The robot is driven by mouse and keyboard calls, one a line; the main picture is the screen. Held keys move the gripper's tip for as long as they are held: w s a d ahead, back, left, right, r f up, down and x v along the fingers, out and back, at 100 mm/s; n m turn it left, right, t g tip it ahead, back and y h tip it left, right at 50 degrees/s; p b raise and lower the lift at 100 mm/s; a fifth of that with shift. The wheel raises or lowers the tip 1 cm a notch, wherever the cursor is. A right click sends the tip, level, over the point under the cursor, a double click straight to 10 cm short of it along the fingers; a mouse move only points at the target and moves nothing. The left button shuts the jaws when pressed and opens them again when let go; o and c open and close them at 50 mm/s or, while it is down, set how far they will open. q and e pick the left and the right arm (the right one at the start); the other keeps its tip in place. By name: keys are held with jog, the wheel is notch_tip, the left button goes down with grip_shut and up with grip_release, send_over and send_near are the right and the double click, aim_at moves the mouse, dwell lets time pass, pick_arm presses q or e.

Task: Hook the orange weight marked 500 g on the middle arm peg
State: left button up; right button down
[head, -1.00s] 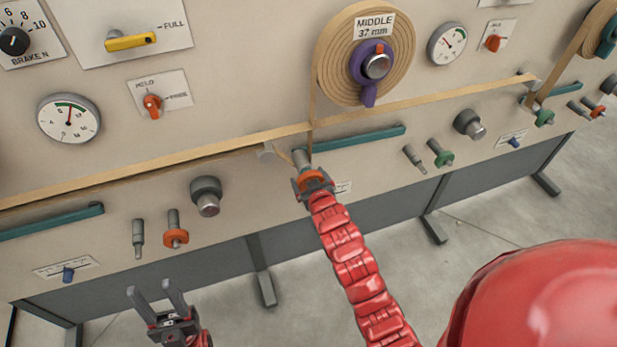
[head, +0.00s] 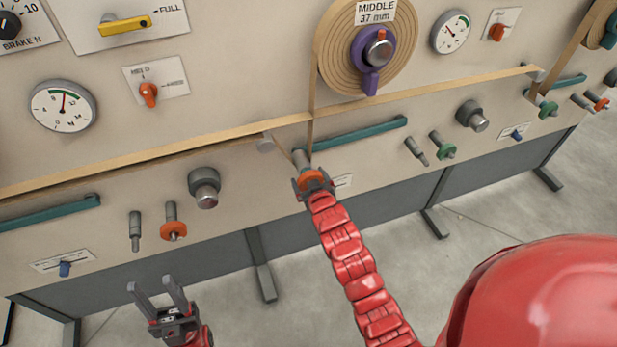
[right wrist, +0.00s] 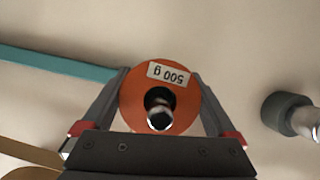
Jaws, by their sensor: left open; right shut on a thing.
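The orange weight (right wrist: 186,101) has an upside-down white "500 g" label in the right wrist view. A shiny peg tip (right wrist: 159,115) shows in its central hole, so the weight appears to be around the peg. How far on it sits, I cannot tell. My right gripper (head: 313,181) is shut on the weight's sides, at the left end of the middle teal arm (head: 360,134). The arm also shows in the right wrist view (right wrist: 55,62). My left gripper (head: 157,290) is open and empty, low in front of the panel.
Left of the right gripper are a grey knob (head: 204,186), another orange weight (head: 173,231) and a bare peg (head: 135,230). A green weight (head: 442,150) sits to the right. A tan strip (head: 215,150) runs just above the weight. The floor before the panel is clear.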

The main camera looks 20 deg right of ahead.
jog(key=shift+f+b, duration=0.75)
jog(key=shift+f, duration=0.6)
grip_release()
jog(key=shift+s, duration=0.1)
jog(key=d+p+v, duration=0.1)
jog(key=p+v, duration=0.2)
jog(key=v, duration=1.4)
jog(key=shift+a+r+p, duration=0.2)
jog(key=shift+a+p, duration=0.1)
jog(key=shift+a, duration=0.1)
jog(key=shift+s, duration=0.15)
